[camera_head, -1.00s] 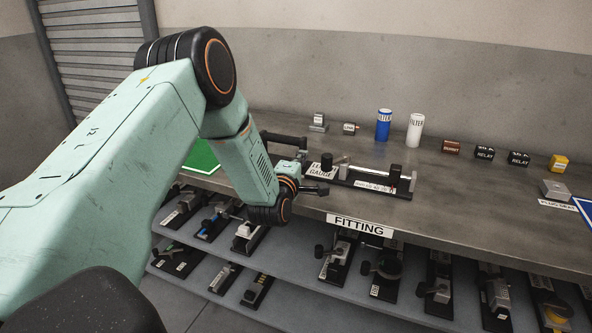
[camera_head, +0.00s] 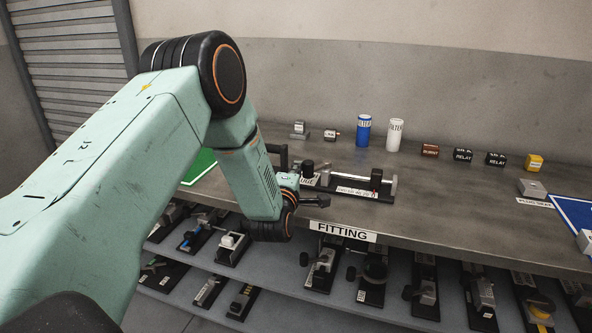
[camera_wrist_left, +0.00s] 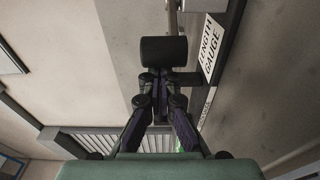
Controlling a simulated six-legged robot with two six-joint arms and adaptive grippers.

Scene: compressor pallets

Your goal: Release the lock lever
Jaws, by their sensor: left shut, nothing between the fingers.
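The length gauge fixture (camera_head: 346,189) lies on the bench, with a silver rod (camera_head: 347,171) and a dark post (camera_head: 376,179) near its right end. A black round knob (camera_head: 308,165) stands at its left end. I cannot tell for sure which part is the lock lever. My left gripper (camera_head: 322,201) is shut and empty at the fixture's front side. In the left wrist view, its fingertips (camera_wrist_left: 160,85) are close together just below a black cylinder (camera_wrist_left: 164,51); whether they touch it is unclear. The right gripper is out of view.
Blue (camera_head: 364,131) and white (camera_head: 395,135) filters stand behind the fixture, with relays (camera_head: 463,155) to the right. The FITTING label (camera_head: 342,232) marks the bench's front edge. A lower shelf holds several fixtures.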

